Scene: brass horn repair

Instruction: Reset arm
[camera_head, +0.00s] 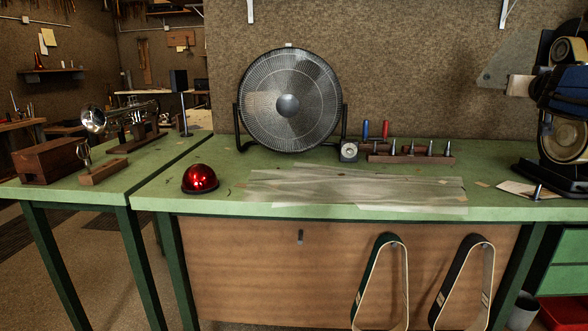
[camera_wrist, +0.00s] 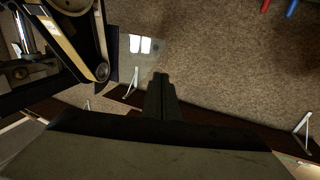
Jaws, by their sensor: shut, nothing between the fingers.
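My gripper (camera_wrist: 160,76) shows in the lower middle of the wrist view, its two dark fingers shut together with nothing between them. It points toward a brown textured wall (camera_wrist: 215,60) and touches nothing that I can see. A belt machine (camera_wrist: 75,40) fills the upper left of the wrist view, to the left of the fingers, with a visible gap between. My gripper and arm do not show in the head view.
The green workbench (camera_head: 230,208) carries a large fan (camera_head: 288,105), a red dome (camera_head: 200,178), a wooden tool rack (camera_head: 410,158) and clear strips (camera_head: 350,188). A belt machine (camera_head: 562,130) stands at right. Wall brackets (camera_wrist: 132,82) show.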

